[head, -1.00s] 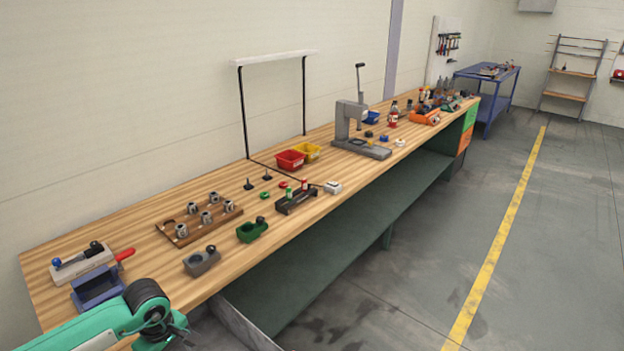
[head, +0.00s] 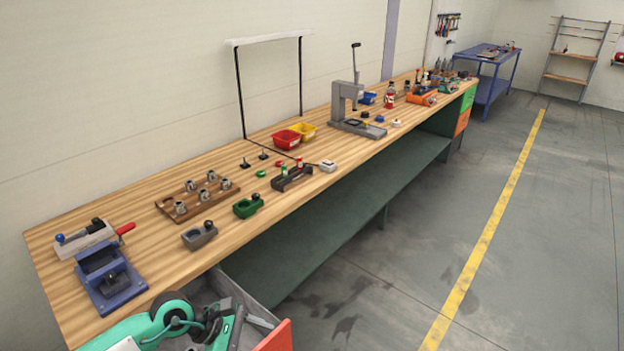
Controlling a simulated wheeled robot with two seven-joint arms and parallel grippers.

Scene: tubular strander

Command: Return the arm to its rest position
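My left arm (head: 152,327), teal with dark joints, comes in at the bottom left. It reaches over an open grey drawer below the bench's front edge. Its far end, with teal and grey parts, shows at the drawer, but I cannot make out the fingers clearly or whether they hold anything. My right arm and gripper are not in view.
The drawer has a red front (head: 276,337). The wooden bench (head: 140,205) carries a blue vise-like fixture (head: 108,280), a grey block (head: 199,236), a green holder (head: 247,206), a brown tray (head: 163,206) and a grey press (head: 345,105). The floor at right is clear.

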